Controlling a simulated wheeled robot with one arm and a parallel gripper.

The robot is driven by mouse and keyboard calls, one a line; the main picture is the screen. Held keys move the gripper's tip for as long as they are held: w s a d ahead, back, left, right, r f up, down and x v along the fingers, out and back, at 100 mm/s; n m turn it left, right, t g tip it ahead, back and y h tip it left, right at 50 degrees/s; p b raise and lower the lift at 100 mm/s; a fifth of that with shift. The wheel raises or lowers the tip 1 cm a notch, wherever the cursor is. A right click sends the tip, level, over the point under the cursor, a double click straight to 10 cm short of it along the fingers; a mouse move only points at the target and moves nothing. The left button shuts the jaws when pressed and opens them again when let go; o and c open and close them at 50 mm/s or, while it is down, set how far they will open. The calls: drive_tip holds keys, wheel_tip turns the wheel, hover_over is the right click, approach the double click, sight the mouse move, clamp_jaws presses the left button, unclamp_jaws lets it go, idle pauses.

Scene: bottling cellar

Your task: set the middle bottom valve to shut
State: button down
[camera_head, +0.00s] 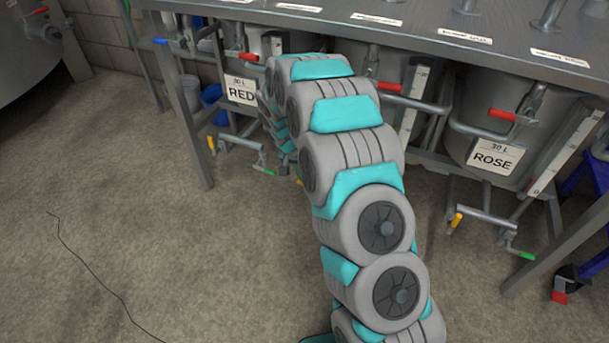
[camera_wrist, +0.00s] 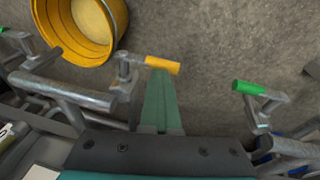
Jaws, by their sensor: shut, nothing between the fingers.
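In the wrist view my gripper (camera_wrist: 160,78) is shut and empty, its green fingers reaching toward the floor. Its tip is at a yellow valve handle (camera_wrist: 162,65), overlapping its lower edge; I cannot tell whether they touch. This handle points right from its grey pivot, nearly level in the picture. A green valve handle (camera_wrist: 249,87) stands apart to the right, pointing left from its pivot. In the head view my arm hides most of the middle tank and my gripper. A yellow-orange handle end (camera_head: 299,182) shows beside my arm, low down.
The RED tank (camera_head: 240,90) is left and the ROSE tank (camera_head: 494,157) right, under a metal bench (camera_head: 420,38). The ROSE tank's yellow (camera_head: 456,220) and green (camera_head: 527,255) handles hang low. A yellow bucket (camera_wrist: 112,45) is near the wrist. Floor at the left is mostly free.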

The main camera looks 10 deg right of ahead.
drive_tip(key=shift+a+f, duration=0.1)
drive_tip(key=shift+f, duration=0.05)
idle(0.3)
drive_tip(key=shift+r, duration=0.4)
drive_tip(key=r, duration=0.4)
drive_tip(key=shift+w+r+p, duration=0.3)
drive_tip(key=shift+w+r, duration=0.05)
drive_tip(key=shift+w, duration=0.05)
drive_tip(key=s+r+n+p, duration=0.1)
drive_tip(key=s+r, duration=0.3)
drive_tip(key=r, duration=0.3)
drive_tip(key=s+r, duration=0.5)
drive_tip(key=r, duration=0.2)
drive_tip(key=s+r+n+g+y+p, duration=0.1)
drive_tip(key=s+r, duration=0.2)
drive_tip(key=s, duration=0.9)
drive_tip(key=s+r+n+g+y+p, duration=0.1)
drive_tip(key=s+r+n, duration=0.1)
drive_tip(key=s, duration=1)
drive_tip(key=s+r+n+p, duration=0.1)
drive_tip(key=s+r+n, duration=0.1)
drive_tip(key=s, duration=1)
drive_tip(key=shift+s+r+g+y+p, duration=0.35)
drive_tip(key=shift+r+g+y+p, duration=0.05)
drive_tip(key=shift+r, duration=0.45)
